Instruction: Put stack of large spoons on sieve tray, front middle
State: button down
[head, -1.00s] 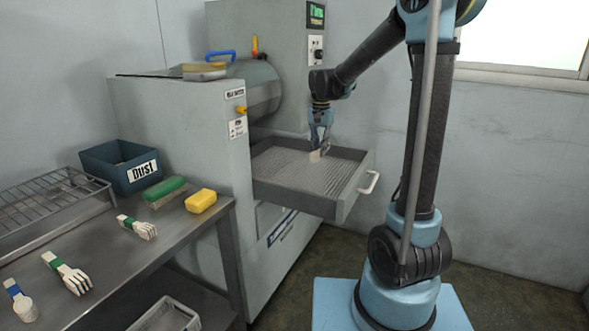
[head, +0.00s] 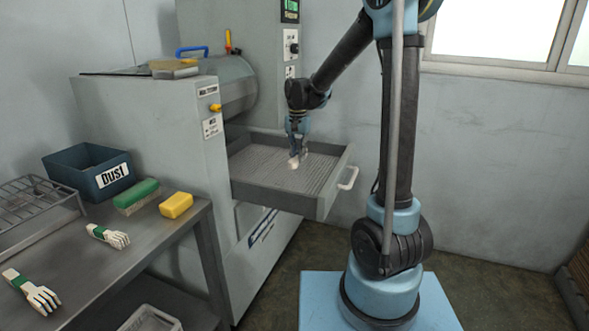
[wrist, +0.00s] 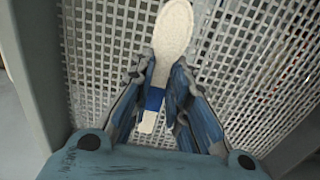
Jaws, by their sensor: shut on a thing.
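My gripper (head: 297,150) is over the sieve tray (head: 262,172), the pulled-out drawer with a mesh floor in the grey machine. It is shut on the stack of large spoons (wrist: 173,32), pale wood with a blue band (wrist: 154,98). In the wrist view the fingers (wrist: 160,72) clasp the handle on both sides near the band, and the bowl points away over the mesh (wrist: 105,40). The stack also shows small and pale in the head view (head: 293,163), low over the tray. I cannot tell whether it touches the mesh.
The tray's walls and white handle (head: 348,178) border the mesh, which looks otherwise empty. Left, a metal table holds green-banded fork stacks (head: 108,236) (head: 36,293), a brush (head: 137,196), a yellow sponge (head: 176,205), a dust bin (head: 88,170) and a wire rack (head: 30,200).

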aim_at(298, 174)
jog(key=shift+f, duration=2.65)
jog(key=c, duration=1.5)
grip_release()
